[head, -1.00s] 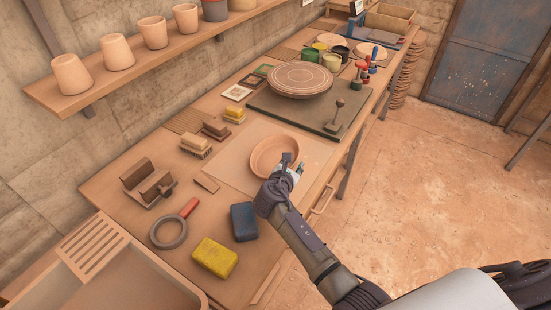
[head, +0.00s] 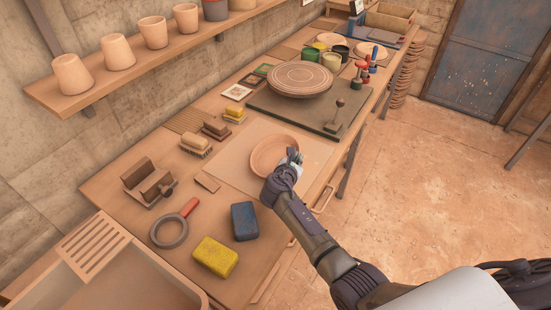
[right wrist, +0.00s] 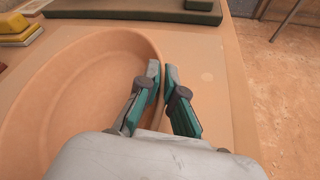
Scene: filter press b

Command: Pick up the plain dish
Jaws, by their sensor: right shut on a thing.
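The plain dish (head: 268,157) is a shallow round terracotta dish with a raised rim, level on the pale board in the middle of the bench. My right gripper (head: 295,157) is at the dish's right rim. In the right wrist view the dish (right wrist: 70,105) fills the left side, and my right gripper (right wrist: 161,78) has one finger inside the rim and one outside, shut on the rim. The stretch of rim between the fingertips is hidden. I cannot tell any gap between dish and board. My left gripper is not in view.
A dark board (head: 262,107) with a banding wheel (head: 301,79) on it lies behind the dish. A blue sponge (head: 244,221) and yellow sponge (head: 214,257) lie in front. The pale board (head: 231,174) is otherwise clear.

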